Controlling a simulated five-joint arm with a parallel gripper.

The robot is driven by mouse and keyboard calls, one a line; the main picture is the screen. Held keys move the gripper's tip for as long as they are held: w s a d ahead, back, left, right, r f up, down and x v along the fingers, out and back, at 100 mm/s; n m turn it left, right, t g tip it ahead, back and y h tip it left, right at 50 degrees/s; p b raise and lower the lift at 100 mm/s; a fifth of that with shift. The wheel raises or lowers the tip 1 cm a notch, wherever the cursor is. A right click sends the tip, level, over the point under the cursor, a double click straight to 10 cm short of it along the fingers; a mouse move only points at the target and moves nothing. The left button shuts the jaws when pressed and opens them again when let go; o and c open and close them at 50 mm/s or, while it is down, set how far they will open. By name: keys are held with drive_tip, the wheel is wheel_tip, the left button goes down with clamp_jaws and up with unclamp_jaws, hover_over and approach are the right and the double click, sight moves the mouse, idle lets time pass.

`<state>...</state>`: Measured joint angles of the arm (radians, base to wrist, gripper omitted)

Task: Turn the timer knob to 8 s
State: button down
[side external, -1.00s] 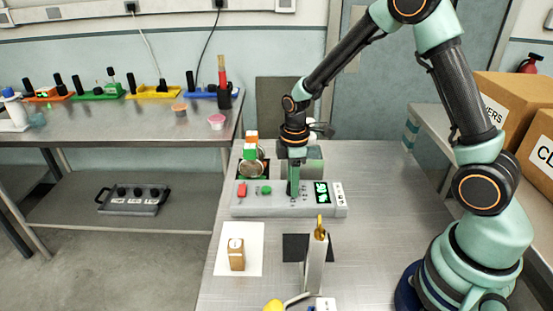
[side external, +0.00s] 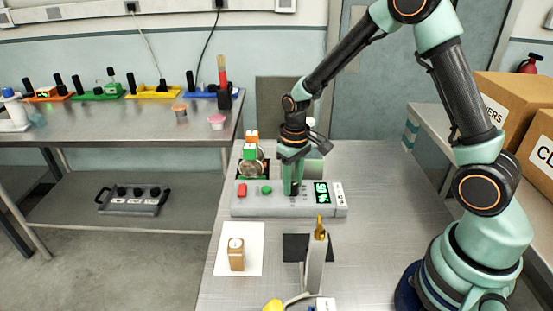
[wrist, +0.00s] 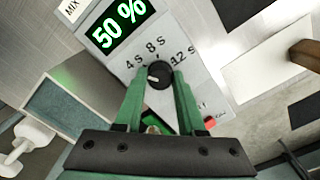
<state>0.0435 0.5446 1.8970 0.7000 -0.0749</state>
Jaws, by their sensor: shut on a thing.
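The timer knob (wrist: 158,74) is a small dark round dial on the grey control box (side external: 215,207), among the printed marks 4 s, 8 s and 12 s. In the wrist view, my gripper (wrist: 155,82) has its two green fingers shut on the knob, one on each side. A small pale mark shows on the knob, but I cannot tell for sure which label it points to. In the side view, my gripper (side external: 292,190) reaches down onto the box and hides the knob. The box's display (wrist: 118,26) reads 50 % in green.
The box also has a red button (side external: 242,190) and a green button (side external: 266,189). Round metal parts (side external: 252,168) stand behind it. In front are a small brown block (side external: 236,258) on white paper and an upright stand (side external: 316,265).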

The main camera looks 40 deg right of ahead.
sight(293, 184)
drive_tip(key=m, duration=0.6)
drive_tip(key=shift+m, duration=0.3)
drive_tip(key=m, duration=0.5)
drive_tip(key=shift+r, duration=0.1)
drive_tip(key=shift+m, duration=0.4)
drive_tip(key=c, duration=0.5)
unclamp_jaws()
wheel_tip(293, 184, up, 12)
